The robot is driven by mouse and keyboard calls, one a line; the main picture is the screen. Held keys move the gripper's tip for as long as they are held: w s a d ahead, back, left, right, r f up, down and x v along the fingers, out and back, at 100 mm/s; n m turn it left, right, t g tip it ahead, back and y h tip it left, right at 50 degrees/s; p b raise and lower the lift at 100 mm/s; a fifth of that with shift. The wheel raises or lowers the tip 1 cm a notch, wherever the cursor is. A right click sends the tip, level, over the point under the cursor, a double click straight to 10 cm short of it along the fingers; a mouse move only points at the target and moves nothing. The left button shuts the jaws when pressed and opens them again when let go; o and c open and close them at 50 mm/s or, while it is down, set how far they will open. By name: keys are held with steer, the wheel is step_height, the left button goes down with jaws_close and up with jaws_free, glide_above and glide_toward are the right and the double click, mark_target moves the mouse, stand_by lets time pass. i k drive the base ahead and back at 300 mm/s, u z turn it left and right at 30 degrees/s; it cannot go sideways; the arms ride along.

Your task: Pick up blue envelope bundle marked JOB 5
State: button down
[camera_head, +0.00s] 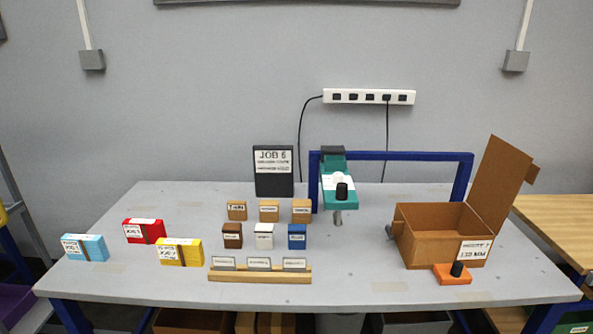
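A light blue bundle (97,254) with a white label and a dark band lies at the left end of the grey table (130,284). Its label print is too small to read for certain. A red bundle (133,237) lies behind it to the right, and a yellow bundle (189,259) lies to its right. Both have white labels and dark bands. The three bundles stand apart from each other. My gripper is not in this view.
A black sign (274,187) starting with "JOB" stands at the back. Small labelled blocks (264,242) and a wooden rail (259,276) fill the middle. A teal plotter head (340,200) hangs on a blue frame (420,156). An open cardboard box (420,247) stands right.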

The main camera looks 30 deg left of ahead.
mark_target(86, 246)
steer(key=u, duration=2.9)
steer(key=k, duration=0.6)
steer(key=u, duration=0.95)
steer(key=i, duration=1.5)
steer(key=z, duration=0.7)
